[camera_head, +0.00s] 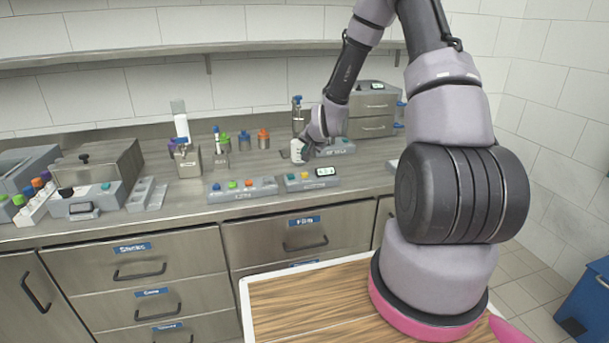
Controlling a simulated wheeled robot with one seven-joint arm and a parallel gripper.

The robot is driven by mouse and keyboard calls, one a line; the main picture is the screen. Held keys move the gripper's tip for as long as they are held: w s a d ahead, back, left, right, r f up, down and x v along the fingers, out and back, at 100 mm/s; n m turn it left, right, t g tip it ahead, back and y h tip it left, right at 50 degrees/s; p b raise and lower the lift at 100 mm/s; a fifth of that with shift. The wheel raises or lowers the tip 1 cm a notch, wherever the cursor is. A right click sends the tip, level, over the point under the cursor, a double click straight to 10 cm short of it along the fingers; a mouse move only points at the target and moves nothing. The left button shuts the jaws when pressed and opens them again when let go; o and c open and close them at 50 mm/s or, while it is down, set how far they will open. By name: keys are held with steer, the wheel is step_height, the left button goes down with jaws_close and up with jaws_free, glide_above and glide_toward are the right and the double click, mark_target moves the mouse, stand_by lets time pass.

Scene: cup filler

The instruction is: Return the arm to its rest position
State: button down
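My arm reaches from its base at the right over to the steel counter (370,182). My gripper (306,146) is low over the counter, behind the small control box with a lit display (312,179). A white cup-like object (297,151) is right at the gripper's left side. I cannot tell whether the fingers hold it or are only beside it. The fingertips are too small and partly hidden, so their opening does not show.
A grey button panel (242,189) lies at the counter's front. Steel dispensers (187,160) and coloured-cap bottles (263,139) stand behind. A grey drawer unit (372,110) is right of the gripper. A shelf (200,52) runs above. A blue bin (588,300) stands at lower right.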

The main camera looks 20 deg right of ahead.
steer(key=shift+r, duration=0.1)
stand_by(0.3)
steer(key=s+r+n, duration=0.1)
steer(key=s+r, duration=0.3)
steer(key=r, duration=0.4)
steer(key=s+r+n+g, duration=0.1)
steer(key=s+r, duration=0.3)
steer(key=r, duration=0.3)
steer(key=s+r+n, duration=0.1)
steer(key=s+r, duration=0.3)
steer(key=r, duration=0.4)
steer(key=s+r, duration=0.5)
steer(key=s, duration=0.7)
steer(key=s+r+g+y, duration=0.1)
steer(key=s+r, duration=0.4)
steer(key=s, duration=0.6)
steer(key=shift+s+a+r+n, duration=0.25)
steer(key=shift+s+r+n, duration=0.05)
steer(key=shift+s+n, duration=0.1)
